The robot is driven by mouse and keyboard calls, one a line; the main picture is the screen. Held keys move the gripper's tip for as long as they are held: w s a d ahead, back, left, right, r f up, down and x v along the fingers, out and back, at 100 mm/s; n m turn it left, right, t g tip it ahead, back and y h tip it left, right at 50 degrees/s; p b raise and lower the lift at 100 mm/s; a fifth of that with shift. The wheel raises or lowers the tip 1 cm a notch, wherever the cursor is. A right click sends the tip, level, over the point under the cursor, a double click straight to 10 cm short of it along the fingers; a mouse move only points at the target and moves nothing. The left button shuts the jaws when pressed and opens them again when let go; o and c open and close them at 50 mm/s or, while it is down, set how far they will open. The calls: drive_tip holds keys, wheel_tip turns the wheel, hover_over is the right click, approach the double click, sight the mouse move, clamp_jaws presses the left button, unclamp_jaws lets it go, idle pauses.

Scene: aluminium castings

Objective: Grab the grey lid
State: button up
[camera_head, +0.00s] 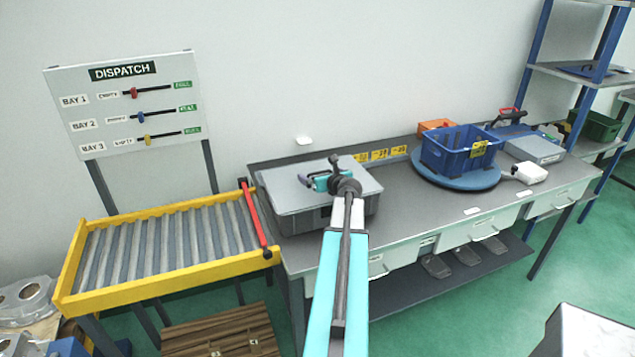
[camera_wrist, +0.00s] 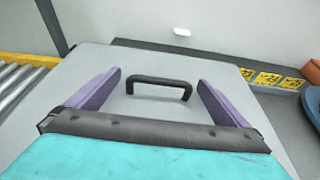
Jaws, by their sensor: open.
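The grey lid (camera_head: 277,189) covers a dark grey box (camera_head: 296,221) at the left end of the workbench. In the wrist view the lid (camera_wrist: 100,62) fills the middle and carries a black bar handle (camera_wrist: 159,82). My gripper (camera_head: 310,179) is above the lid in the head view, and my arm hides part of the lid and box. In the wrist view my gripper (camera_wrist: 158,88) has its two purple fingers apart, one on each side of the handle. Nothing is held. I cannot tell how far the fingertips are above the lid.
Left of the bench is a yellow-framed roller conveyor (camera_head: 165,245) with a red bar (camera_head: 254,215) at its bench end. To the right, a blue crate (camera_head: 447,158) stands on a round blue turntable (camera_head: 432,178). The bench top (camera_head: 405,205) between box and turntable is clear.

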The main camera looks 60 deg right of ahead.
drive_tip(key=shift+w+d+f, duration=0.15)
drive_tip(key=shift+w+d, duration=0.1)
drive_tip(key=shift+w, duration=0.05)
drive_tip(key=shift+c, duration=0.4)
drive_tip(key=c, duration=1.1)
drive_tip(key=shift+c, duration=0.2)
drive_tip(key=shift+r+b, duration=0.4)
drive_tip(key=shift+r, duration=1.2)
drive_tip(key=s+a+b, duration=0.1)
drive_tip(key=s, duration=0.3)
drive_tip(key=s+a+r+b, duration=0.1)
drive_tip(key=s+a, duration=0.1)
drive_tip(key=s, duration=0.3)
drive_tip(key=s+a+b, duration=0.2)
drive_tip(key=s, duration=0.3)
drive_tip(key=shift+a+r, duration=0.25)
drive_tip(key=shift+r, duration=0.05)
drive_tip(key=shift+s+a+r, duration=0.15)
drive_tip(key=shift+s, duration=0.3)
